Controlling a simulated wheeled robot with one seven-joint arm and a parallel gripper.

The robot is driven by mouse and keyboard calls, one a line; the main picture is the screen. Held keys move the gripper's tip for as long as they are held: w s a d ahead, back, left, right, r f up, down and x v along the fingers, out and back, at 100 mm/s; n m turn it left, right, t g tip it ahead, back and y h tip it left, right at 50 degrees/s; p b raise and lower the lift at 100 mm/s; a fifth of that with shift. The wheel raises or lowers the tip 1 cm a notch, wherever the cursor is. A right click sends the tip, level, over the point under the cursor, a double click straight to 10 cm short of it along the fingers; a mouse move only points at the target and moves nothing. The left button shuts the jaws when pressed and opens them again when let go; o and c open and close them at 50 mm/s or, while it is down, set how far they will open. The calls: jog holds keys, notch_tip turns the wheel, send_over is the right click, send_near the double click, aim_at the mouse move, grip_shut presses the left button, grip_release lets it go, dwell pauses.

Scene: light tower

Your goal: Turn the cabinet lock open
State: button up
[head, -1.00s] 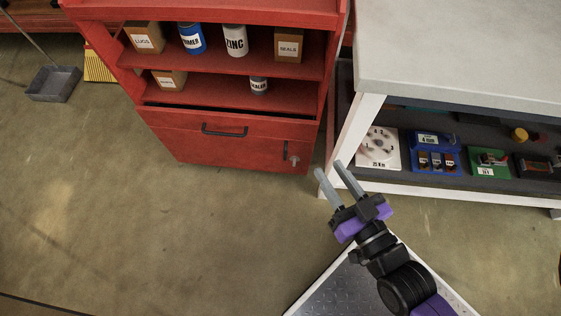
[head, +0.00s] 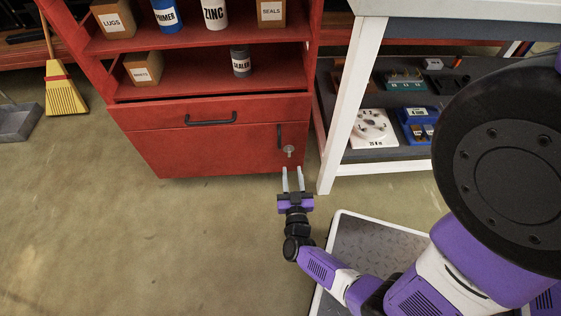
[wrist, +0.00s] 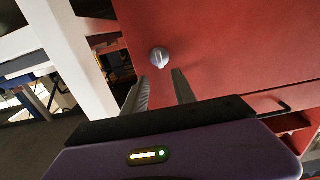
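The red cabinet (head: 200,152) stands ahead, with a silver lock knob (head: 290,151) low on the right of its lower door, beside a dark vertical handle (head: 279,136). The lock also shows in the wrist view (wrist: 159,57), round with a raised grip, just beyond my fingertips. My gripper (head: 293,172) is open and empty, its two fingers pointing at the lower door just below the lock in the head view. In the wrist view its fingers (wrist: 160,82) are apart, with the lock ahead of the gap. No contact with the lock shows.
A white-legged workbench (head: 352,105) with a loaded lower shelf stands close on the right. A drawer with a dark handle (head: 210,119) is above the door. Shelves above hold boxes and cans.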

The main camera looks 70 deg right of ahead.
aim_at(289, 153)
jog(key=b+x, duration=0.2)
jog(key=x, duration=0.5)
jog(key=shift+w+d, duration=0.15)
jog(key=shift+c, duration=0.2)
grip_shut()
